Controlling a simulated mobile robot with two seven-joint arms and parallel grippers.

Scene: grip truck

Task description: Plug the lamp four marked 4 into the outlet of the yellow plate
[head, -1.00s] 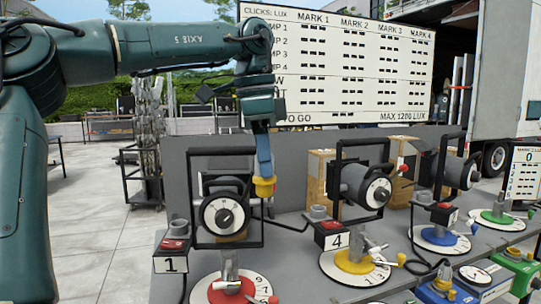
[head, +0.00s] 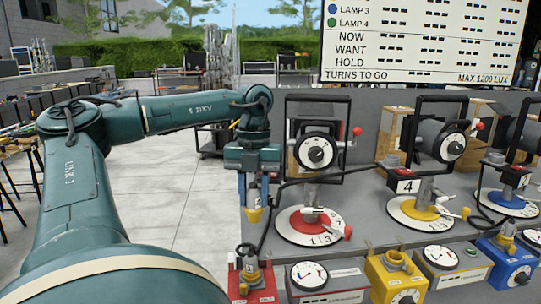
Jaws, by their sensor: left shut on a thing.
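My left gripper (head: 254,202) points down, shut on a small yellow plug (head: 254,215), left of the first lamp and apart from any outlet. Lamp four (head: 440,142) stands on a yellow disc (head: 408,208); its box (head: 407,187) is marked 4. A black cable runs left from near that box toward my gripper; where it ends is hidden. A yellow box (head: 376,280) at the front has a round yellow outlet (head: 397,260) on top, with no plug seen in it. My right gripper is not in view.
The first lamp (head: 317,150) stands on a red disc (head: 293,222). A red box (head: 259,294) and a blue box (head: 507,268) have yellow plugs on top. Lamp frames and clamp handles rise from the grey bench. Open paving (head: 190,215) lies to the left.

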